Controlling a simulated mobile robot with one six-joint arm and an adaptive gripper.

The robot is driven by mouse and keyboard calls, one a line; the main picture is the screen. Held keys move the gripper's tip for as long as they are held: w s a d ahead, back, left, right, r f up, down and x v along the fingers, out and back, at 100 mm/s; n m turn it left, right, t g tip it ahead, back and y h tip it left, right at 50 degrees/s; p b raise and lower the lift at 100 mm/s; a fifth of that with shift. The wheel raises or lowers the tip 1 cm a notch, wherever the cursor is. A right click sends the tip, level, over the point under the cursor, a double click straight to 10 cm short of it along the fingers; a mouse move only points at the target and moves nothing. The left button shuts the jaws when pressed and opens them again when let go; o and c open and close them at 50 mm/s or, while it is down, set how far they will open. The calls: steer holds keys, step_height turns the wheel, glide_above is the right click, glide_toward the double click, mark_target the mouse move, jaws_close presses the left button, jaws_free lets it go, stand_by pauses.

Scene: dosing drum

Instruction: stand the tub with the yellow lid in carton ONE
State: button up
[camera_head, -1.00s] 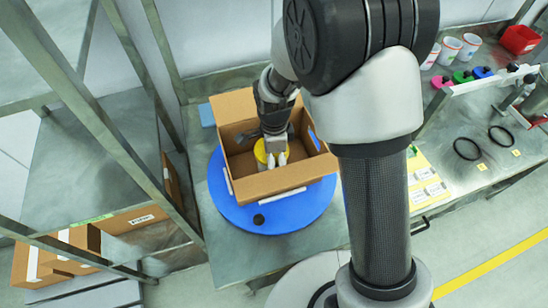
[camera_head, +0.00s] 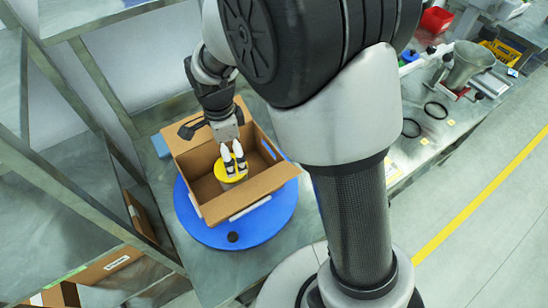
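The tub with the yellow lid (camera_head: 225,178) stands inside an open brown carton (camera_head: 247,196), near its middle. It looks upright, and the carton's near wall partly hides its body. My gripper (camera_head: 236,171) points down into the carton, right over the yellow lid. Its two light fingertips show a gap between them with nothing visibly held, and they overlap the lid in the picture. Whether they touch the lid is unclear. I cannot read a number on the carton.
The carton stands on a round blue turntable (camera_head: 277,217) with a small black knob (camera_head: 233,237) at its front. Metal shelving rises on the left. A bench on the right holds black rings (camera_head: 436,110), a metal funnel (camera_head: 468,63) and a red bin (camera_head: 436,20).

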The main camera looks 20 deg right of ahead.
steer(key=s+d+r+n+t, duration=0.2)
steer(key=s+d+r+n, duration=0.4)
steer(key=s+r+n, duration=0.2)
steer(key=s+d+r+n+t, duration=0.2)
steer(key=s+d+r+n, duration=0.4)
steer(key=s, duration=0.6)
step_height(320, 180, up, 3)
steer(key=n, duration=0.3)
steer(key=shift+f+t, duration=0.15)
steer(key=shift+t, duration=0.15)
steer(key=shift+c, duration=0.4)
